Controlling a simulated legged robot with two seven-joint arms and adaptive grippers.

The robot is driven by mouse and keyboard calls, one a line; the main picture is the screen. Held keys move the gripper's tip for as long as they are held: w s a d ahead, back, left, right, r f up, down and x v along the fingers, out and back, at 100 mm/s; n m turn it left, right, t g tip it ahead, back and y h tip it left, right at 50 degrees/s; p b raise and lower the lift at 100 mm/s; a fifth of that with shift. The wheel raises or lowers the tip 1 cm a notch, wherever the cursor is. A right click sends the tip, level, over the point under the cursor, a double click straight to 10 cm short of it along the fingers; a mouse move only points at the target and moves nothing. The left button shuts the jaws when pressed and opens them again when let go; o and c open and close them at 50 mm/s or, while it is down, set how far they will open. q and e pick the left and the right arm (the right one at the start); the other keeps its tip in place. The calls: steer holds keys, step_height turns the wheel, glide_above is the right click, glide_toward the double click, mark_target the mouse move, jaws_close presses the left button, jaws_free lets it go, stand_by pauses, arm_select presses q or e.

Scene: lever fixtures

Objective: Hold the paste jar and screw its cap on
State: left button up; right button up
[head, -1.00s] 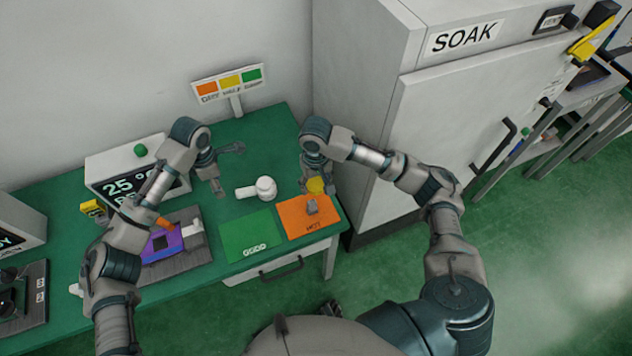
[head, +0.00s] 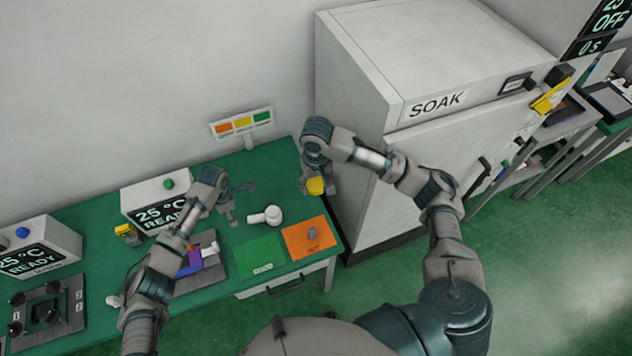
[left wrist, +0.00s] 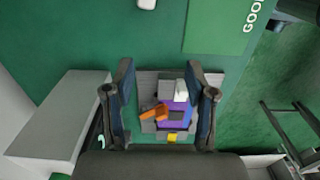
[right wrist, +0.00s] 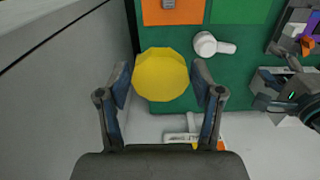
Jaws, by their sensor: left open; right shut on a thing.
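A white piece (head: 273,215), round with a short side stub, stands on the green bench; I take it for the paste jar. It also shows in the right wrist view (right wrist: 206,44), and only its edge shows at the top of the left wrist view. My right gripper (head: 317,190) is shut on a yellow round faceted piece (right wrist: 162,74), apparently the cap, held in the air to the right of the jar. My left gripper (head: 238,202) is open and empty just left of the jar. The left wrist view shows its fingers (left wrist: 160,78) apart.
An orange HOT mat (head: 297,246) with a small grey block and a green GOOD mat (head: 258,262) lie in front of the jar. A dark plate (head: 215,272) with purple, orange and white pieces is left. The SOAK cabinet (head: 400,185) stands close right.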

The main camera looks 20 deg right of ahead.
arm_select(q)
step_height(320, 180, down, 12)
steer(key=b, duration=1.4)
steer(key=shift+r, duration=0.15)
steer(key=shift+r, duration=0.1)
jaws_close()
jaws_free()
step_height(320, 180, up, 12)
steer(key=shift+w, duration=0.1)
